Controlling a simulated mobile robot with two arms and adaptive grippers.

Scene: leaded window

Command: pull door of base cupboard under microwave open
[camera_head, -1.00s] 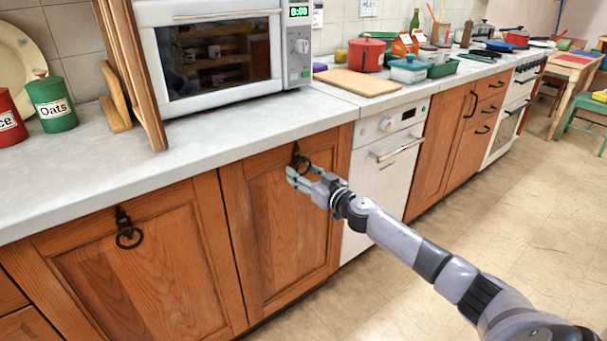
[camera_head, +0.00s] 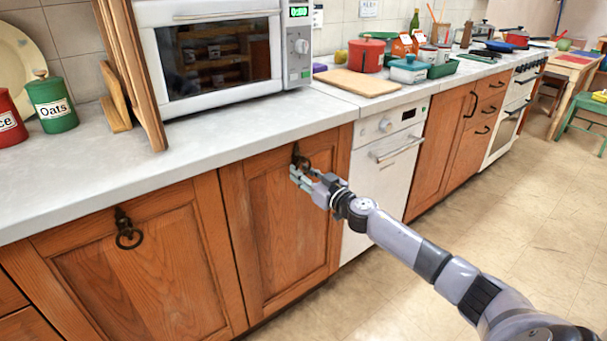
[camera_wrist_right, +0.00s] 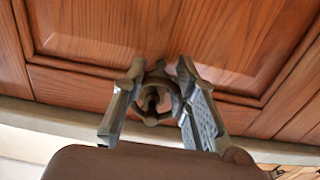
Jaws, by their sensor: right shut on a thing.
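The wooden base cupboard door (camera_head: 285,235) stands below the counter, under the white microwave (camera_head: 215,50). It looks closed, flush with its frame. Its dark ring handle (camera_head: 299,158) hangs near the top of the door. My right gripper (camera_head: 298,177) is at this ring, its fingers partly hiding it. In the right wrist view, the ring (camera_wrist_right: 154,100) sits between the two fingers of the gripper (camera_wrist_right: 156,85), with the door panel (camera_wrist_right: 150,35) behind. The fingers are shut on the ring. My left gripper is not in view.
A second cupboard door (camera_head: 140,265) with its own ring handle is to the left. A white dishwasher (camera_head: 385,170) stands directly right of the door. The tiled floor (camera_head: 510,215) in front is clear apart from my right arm.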

